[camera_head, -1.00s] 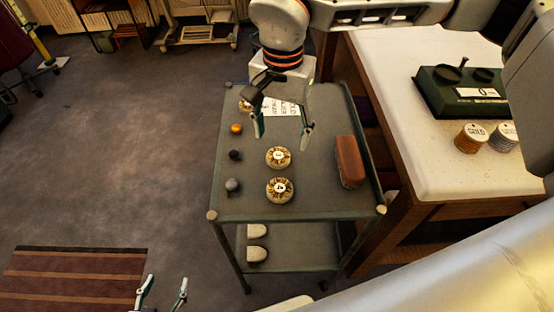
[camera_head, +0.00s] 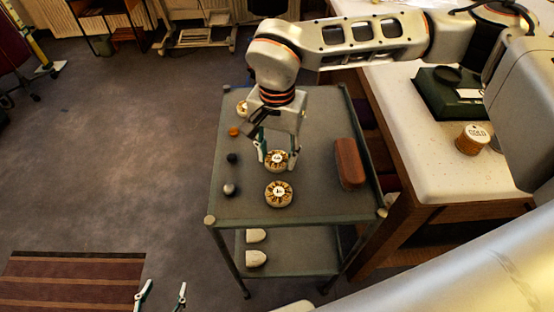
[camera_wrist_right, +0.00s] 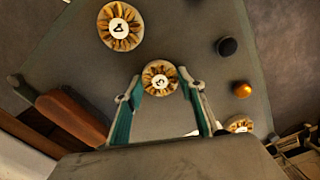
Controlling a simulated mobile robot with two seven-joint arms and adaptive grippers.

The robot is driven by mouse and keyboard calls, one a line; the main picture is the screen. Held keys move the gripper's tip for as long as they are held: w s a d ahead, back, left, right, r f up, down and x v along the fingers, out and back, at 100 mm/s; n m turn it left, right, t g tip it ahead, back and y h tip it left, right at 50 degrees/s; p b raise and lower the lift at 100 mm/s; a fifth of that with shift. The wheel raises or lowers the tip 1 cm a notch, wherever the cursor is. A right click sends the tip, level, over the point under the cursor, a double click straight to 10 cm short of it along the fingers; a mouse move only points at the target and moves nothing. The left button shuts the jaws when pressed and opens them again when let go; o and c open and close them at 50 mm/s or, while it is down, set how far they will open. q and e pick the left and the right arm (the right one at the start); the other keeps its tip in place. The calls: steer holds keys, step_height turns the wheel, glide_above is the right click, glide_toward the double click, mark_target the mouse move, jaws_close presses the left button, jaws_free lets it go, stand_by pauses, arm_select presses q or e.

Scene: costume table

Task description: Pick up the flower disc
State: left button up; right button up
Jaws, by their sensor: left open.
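Several round flower discs with gold petal rims and white marked centres are in view. The middle disc (camera_head: 277,162) lies on the grey cart top, and it also shows in the right wrist view (camera_wrist_right: 160,77). My right gripper (camera_head: 278,164) is low over it, with one finger on each side; in the right wrist view its fingertips (camera_wrist_right: 166,86) flank the disc closely. I cannot tell whether they touch it. The front disc (camera_head: 279,194) lies nearer the cart's front edge (camera_wrist_right: 120,27). My left gripper (camera_head: 162,296) is open and empty at the lower left, over the floor.
A brown block (camera_head: 349,163) lies on the cart's right side. Small balls (camera_head: 229,189) line its left side, with another disc (camera_head: 242,108) at the back left. A pale table (camera_head: 425,165) on the right bears a green scale (camera_head: 440,97) and a stack of discs (camera_head: 472,139).

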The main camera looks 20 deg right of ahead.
arm_select(q)
steer(key=shift+s+a+f, duration=0.1)
steer(key=shift+s+f, duration=0.15)
steer(key=shift+f, duration=0.1)
arm_select(e)
steer(key=shift+r, duration=0.1)
step_height(320, 180, up, 11)
steer(key=p, duration=0.1)
step_height(320, 180, up, 9)
steer(key=p, duration=0.1)
glide_above(277, 158)
arm_select(q)
steer(key=shift+d+r, duration=0.3)
steer(key=shift+r, duration=0.4)
arm_select(e)
steer(key=shift+s, duration=0.1)
arm_select(q)
steer(key=shift+w+r, duration=0.1)
steer(key=shift+r, duration=0.1)
arm_select(e)
steer(key=shift+o, duration=0.2)
